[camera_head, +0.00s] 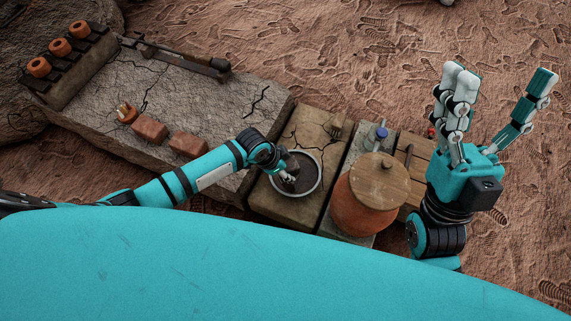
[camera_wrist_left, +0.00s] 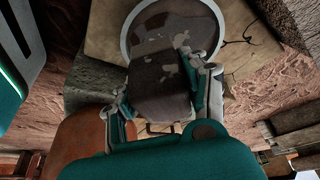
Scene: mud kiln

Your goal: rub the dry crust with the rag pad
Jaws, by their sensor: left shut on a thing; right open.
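A round dish (camera_head: 319,179) with a pale rim stands on a cracked stone block, its inside dark. In the left wrist view the dish (camera_wrist_left: 127,30) holds a patchy brown dry crust (camera_wrist_left: 172,24). My left gripper (camera_head: 287,174) is over the dish. In its wrist view the gripper (camera_wrist_left: 162,95) is shut on a dark brown rag pad (camera_wrist_left: 160,82). The pad overlaps the near part of the crust; whether it touches is unclear. The gripper hides part of the dish. My right gripper (camera_head: 498,85) is raised at the right, open and empty, fingers spread upward.
An orange clay pot (camera_head: 362,205) with a wooden lid (camera_head: 378,180) stands right of the dish, beside a blue-topped item (camera_head: 381,133). A small brush-like item (camera_head: 335,128) lies behind the dish. Bricks (camera_head: 150,130) lie on a cracked slab (camera_head: 190,105) at left.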

